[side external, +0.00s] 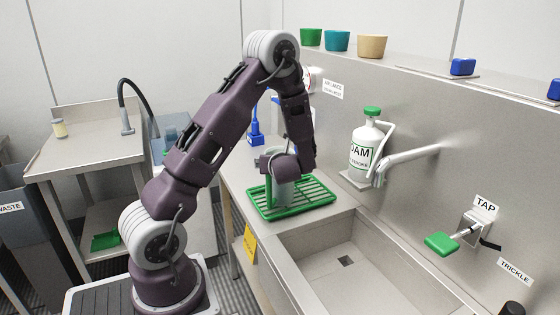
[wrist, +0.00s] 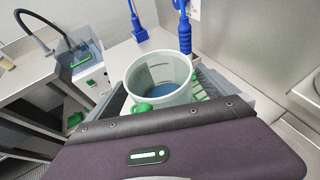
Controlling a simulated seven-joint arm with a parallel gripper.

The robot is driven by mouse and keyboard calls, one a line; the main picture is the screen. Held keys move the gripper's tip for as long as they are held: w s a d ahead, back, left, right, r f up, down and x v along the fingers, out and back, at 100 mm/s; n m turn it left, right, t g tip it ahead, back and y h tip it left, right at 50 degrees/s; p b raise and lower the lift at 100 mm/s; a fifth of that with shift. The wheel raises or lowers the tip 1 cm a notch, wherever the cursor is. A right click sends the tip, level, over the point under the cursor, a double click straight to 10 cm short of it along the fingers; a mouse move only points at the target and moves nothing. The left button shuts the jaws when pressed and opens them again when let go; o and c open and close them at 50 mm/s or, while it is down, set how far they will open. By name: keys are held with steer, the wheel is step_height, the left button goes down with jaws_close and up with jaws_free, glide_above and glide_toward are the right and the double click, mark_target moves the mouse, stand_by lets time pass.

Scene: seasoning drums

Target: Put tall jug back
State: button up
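The tall jug (wrist: 158,78) is pale and translucent, with an open top and marks on its inner wall. The wrist view looks down into it and shows blue at its bottom. A green part (wrist: 142,107) shows at its near rim. In the side view the jug (side external: 283,193) is upright over the green drying rack (side external: 322,197), its top hidden by my gripper (side external: 279,172). In the wrist view the fingers of my gripper (wrist: 160,92) lie on either side of the jug. I cannot tell whether they press on it.
The sink basin (side external: 345,262) is right of the rack. A tap spout (side external: 405,160) and a green-capped white jug (side external: 367,146) stand at the wall behind. A blue bottle-like object (side external: 255,130) stands beyond the rack. Coloured cups (side external: 337,41) sit on the high ledge.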

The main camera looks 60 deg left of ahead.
steer(key=v, duration=1.1)
steer(key=s+d+r+n+g+h, duration=0.1)
steer(key=s+d+r+n+g, duration=0.15)
steer(key=s+n, duration=0.4)
steer(key=s+d+r+n+g+h, duration=0.2)
steer(key=s+d+n, duration=0.1)
steer(key=s+n, duration=0.35)
steer(key=s+d+r+n+t+h, duration=0.2)
steer(key=d+n+h, duration=0.2)
steer(key=d, duration=0.5)
steer(key=s+d+r+n+t+h, duration=0.1)
steer(key=d+n+h, duration=0.4)
steer(key=d, duration=0.5)
steer(key=shift+s+r+t, duration=0.4)
steer(key=shift+r+t, duration=0.25)
steer(key=shift+t, duration=0.3)
steer(key=shift+d, duration=0.1)
